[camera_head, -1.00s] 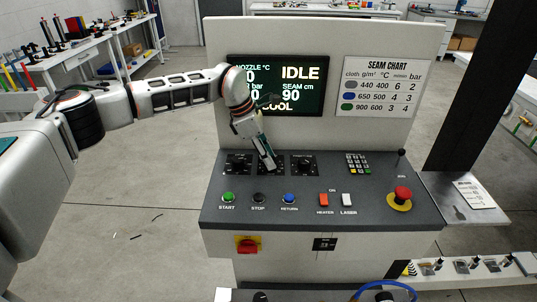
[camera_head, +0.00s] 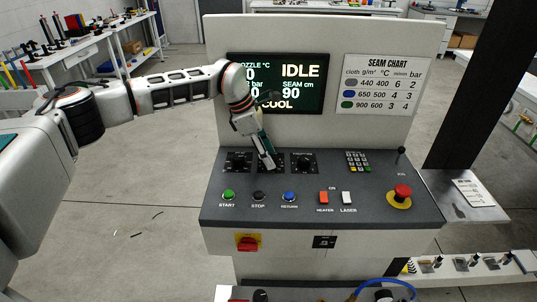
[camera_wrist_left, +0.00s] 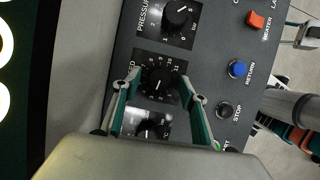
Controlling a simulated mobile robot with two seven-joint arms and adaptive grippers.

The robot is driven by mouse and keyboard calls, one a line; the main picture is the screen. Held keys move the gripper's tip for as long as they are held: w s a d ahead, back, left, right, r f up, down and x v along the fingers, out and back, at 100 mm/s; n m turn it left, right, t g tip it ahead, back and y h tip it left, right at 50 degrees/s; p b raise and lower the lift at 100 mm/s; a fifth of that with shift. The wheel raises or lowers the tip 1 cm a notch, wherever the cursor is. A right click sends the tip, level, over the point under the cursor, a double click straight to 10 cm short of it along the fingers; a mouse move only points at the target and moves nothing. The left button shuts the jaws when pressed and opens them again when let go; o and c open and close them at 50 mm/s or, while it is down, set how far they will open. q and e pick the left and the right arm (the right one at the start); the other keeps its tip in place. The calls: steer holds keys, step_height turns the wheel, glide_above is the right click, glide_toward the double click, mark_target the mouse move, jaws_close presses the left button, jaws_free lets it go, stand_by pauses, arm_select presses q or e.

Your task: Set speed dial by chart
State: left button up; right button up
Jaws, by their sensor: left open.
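The speed dial (camera_wrist_left: 158,82) is a black round knob with a number scale, the middle of three dials on the console. My left gripper (camera_wrist_left: 158,79) is open, its two green-lined fingers on either side of this dial in the left wrist view. I cannot tell whether they touch it. In the head view, my left gripper (camera_head: 268,165) points down at the middle dial and hides most of it. The seam chart (camera_head: 380,85) lists grey 440, 400, 6, 2; blue 650, 500, 4, 3; green 900, 600, 3, 4. My right gripper is out of view.
The pressure dial (camera_wrist_left: 178,14) and another dial (camera_wrist_left: 150,130) sit close on either side. The screen (camera_head: 290,85) reads IDLE and seam 90. Start (camera_head: 228,195), stop (camera_head: 259,196) and return (camera_head: 289,197) buttons line the front. A red emergency button (camera_head: 402,191) stands at right.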

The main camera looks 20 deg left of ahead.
arm_select(q)
steer(key=v, duration=1.1)
steer(key=shift+a+r, duration=0.2)
steer(key=shift+r, duration=0.1)
